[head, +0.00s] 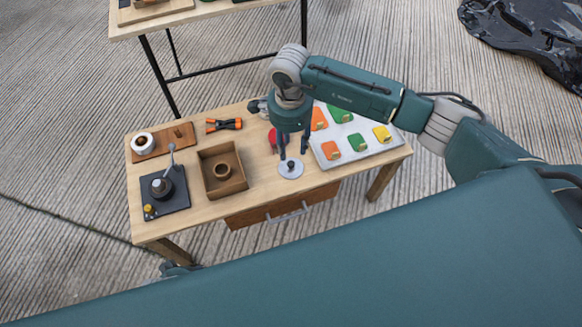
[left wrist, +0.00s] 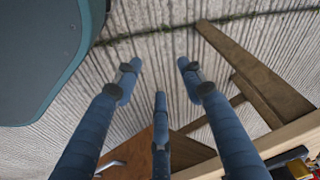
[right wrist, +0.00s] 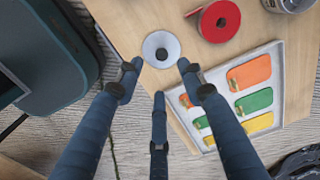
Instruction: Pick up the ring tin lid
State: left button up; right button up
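The ring tin lid (head: 287,173) is a pale round disc with a dark knob, lying flat near the front edge of the wooden table. It also shows in the right wrist view (right wrist: 150,47), just beyond the spread fingertips. My right gripper (head: 292,155) is open and empty, pointing down above the lid, with a finger close to its far side in the head view. I cannot tell whether it touches. In the left wrist view my left gripper (left wrist: 160,72) is open and empty, over the floor beside the table's legs.
Left of the lid stands an open wooden box (head: 240,183) with a ring in it. A red tape roll (right wrist: 228,22) lies behind the lid. A white tray (head: 372,158) with coloured pieces lies to the right. A dark board (head: 180,203) with a tamper-like tool is at left.

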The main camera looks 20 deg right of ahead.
send_over(291, 163)
jog(key=f, duration=0.4)
jog(key=shift+s+a, duration=0.15)
jog(key=shift+s, duration=0.1)
jog(key=f+b, duration=0.1)
jog(key=f, duration=0.4)
jog(key=shift+w, duration=0.2)
pick_arm(q)
jog(key=r, duration=0.3)
jog(key=w+r, duration=0.1)
jog(key=r, duration=0.1)
pick_arm(e)
jog(key=c, duration=0.9)
